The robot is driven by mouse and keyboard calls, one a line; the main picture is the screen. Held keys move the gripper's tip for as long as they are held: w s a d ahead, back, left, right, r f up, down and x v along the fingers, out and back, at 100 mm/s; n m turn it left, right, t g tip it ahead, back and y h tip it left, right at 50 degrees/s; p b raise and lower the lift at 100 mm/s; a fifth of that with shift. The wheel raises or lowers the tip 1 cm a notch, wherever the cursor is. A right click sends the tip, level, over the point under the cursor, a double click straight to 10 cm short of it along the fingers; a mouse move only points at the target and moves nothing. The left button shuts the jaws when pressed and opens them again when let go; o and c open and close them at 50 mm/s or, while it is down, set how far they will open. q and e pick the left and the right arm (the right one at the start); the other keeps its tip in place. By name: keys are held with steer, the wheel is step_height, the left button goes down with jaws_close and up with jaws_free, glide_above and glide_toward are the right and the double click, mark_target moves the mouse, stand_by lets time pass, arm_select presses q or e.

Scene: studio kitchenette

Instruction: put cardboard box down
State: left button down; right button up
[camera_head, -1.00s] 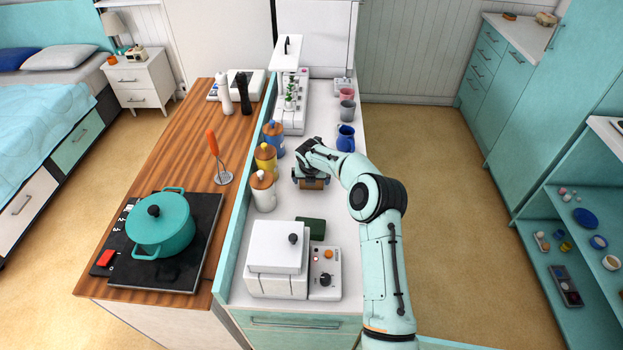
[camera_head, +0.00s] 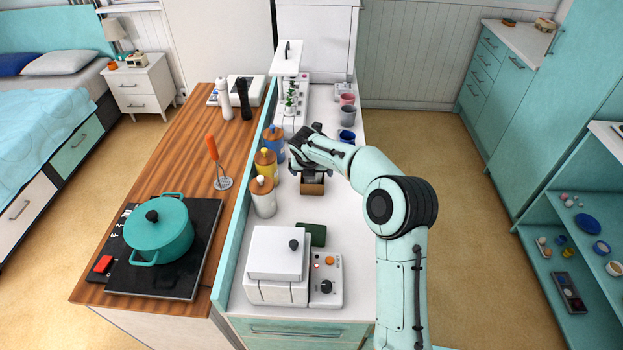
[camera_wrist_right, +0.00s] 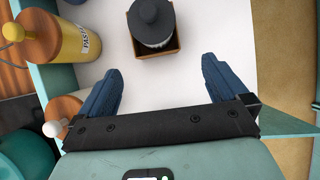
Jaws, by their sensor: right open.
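The small brown cardboard box (camera_head: 312,188) stands on the white counter (camera_head: 332,225), to the right of the canisters. In the right wrist view the box (camera_wrist_right: 138,46) is upright, with a dark grey lidded container (camera_wrist_right: 152,22) inside it. My right gripper (camera_head: 306,165) is over the box in the head view and hides part of it. In the wrist view the right gripper (camera_wrist_right: 163,66) has its blue fingers spread wide and nothing between them. The box lies beyond the fingertips, apart from both. My left gripper is in no view.
Yellow (camera_head: 265,165), white (camera_head: 263,198) and blue (camera_head: 273,140) canisters stand close left of the box. A blue mug (camera_head: 347,135) is behind my arm. A white appliance (camera_head: 280,262) and dark green block (camera_head: 311,235) are in front. Counter between is clear.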

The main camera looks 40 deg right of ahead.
mark_target(312, 182)
steer(key=f+t, duration=0.1)
steer(key=f, duration=0.2)
steer(key=w+d+f+t+h+b, duration=0.1)
steer(key=f, duration=0.1)
steer(key=w+f, duration=0.1)
steer(key=f, duration=0.2)
steer(key=shift+w+d+f+t+h+b, duration=0.15)
steer(key=shift+d+f+t+h+b, duration=0.15)
steer(key=shift+t+b, duration=0.1)
steer(key=p+x, duration=0.1)
steer(key=x, duration=0.4)
steer(key=shift+r, duration=0.15)
steer(key=shift+w+d+f, duration=0.1)
steer(key=shift+w+f, duration=0.1)
steer(key=shift+f, duration=0.05)
steer(key=shift+s, duration=0.15)
steer(key=shift+c, duration=0.7)
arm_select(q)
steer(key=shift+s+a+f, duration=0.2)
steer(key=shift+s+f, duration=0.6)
arm_select(e)
steer(key=shift+r, duration=0.1)
steer(key=c, duration=0.7)
steer(key=shift+o, duration=0.2)
